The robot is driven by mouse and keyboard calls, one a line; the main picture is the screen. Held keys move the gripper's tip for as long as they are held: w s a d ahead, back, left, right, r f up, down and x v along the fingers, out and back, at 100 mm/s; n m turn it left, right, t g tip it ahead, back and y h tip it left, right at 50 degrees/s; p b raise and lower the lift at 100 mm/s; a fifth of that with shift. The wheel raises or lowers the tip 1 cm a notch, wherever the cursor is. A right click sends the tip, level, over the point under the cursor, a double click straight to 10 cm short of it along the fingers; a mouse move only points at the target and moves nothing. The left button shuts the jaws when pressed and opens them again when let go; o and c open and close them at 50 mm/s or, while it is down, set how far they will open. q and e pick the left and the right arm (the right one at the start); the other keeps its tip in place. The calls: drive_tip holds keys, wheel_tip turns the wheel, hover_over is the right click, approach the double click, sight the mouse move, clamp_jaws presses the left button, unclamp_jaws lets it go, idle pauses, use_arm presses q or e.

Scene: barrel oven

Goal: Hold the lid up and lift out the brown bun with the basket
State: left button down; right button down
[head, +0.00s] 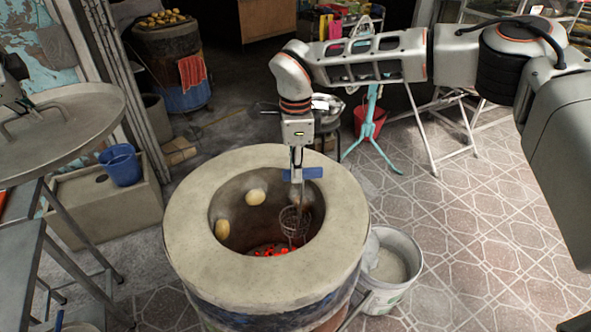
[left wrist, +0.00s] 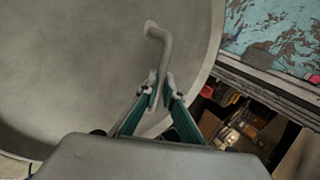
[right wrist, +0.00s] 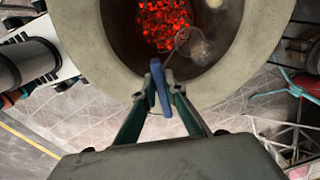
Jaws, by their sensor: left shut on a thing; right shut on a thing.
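The round grey lid (head: 62,135) is up at the left, clear of the barrel oven. My left gripper (left wrist: 160,92) is shut on its bent bar handle (left wrist: 157,35). My right gripper (head: 298,165) is shut on the blue grip (head: 316,173) of the wire basket (head: 293,222). The basket hangs inside the oven mouth at the right, above the coals. It also shows in the right wrist view (right wrist: 195,46).
The oven's wide rim (head: 195,205) surrounds the opening, with red coals (head: 268,250) below. A white bucket (head: 392,268) stands close to the oven's right. A blue bucket (head: 121,165) is at the left. The tiled floor at the right is open.

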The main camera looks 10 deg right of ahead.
use_arm(q)
drive_tip(key=shift+w+r+p, duration=0.1)
drive_tip(key=shift+r+p, duration=0.3)
drive_tip(key=shift+r, duration=0.15)
use_arm(e)
drive_tip(key=shift+w+d+r, duration=0.25)
drive_tip(key=shift+r, duration=0.3)
drive_tip(key=shift+s, duration=0.1)
drive_tip(key=shift+a, duration=0.2)
use_arm(q)
drive_tip(key=shift+f, duration=0.15)
use_arm(e)
drive_tip(key=shift+s+a, duration=0.45)
drive_tip(key=shift+a, duration=0.25)
drive_tip(key=shift+s+a, duration=0.45)
drive_tip(key=shift+a, duration=0.25)
drive_tip(key=shift+s+a, duration=0.45)
drive_tip(key=shift+a, duration=0.25)
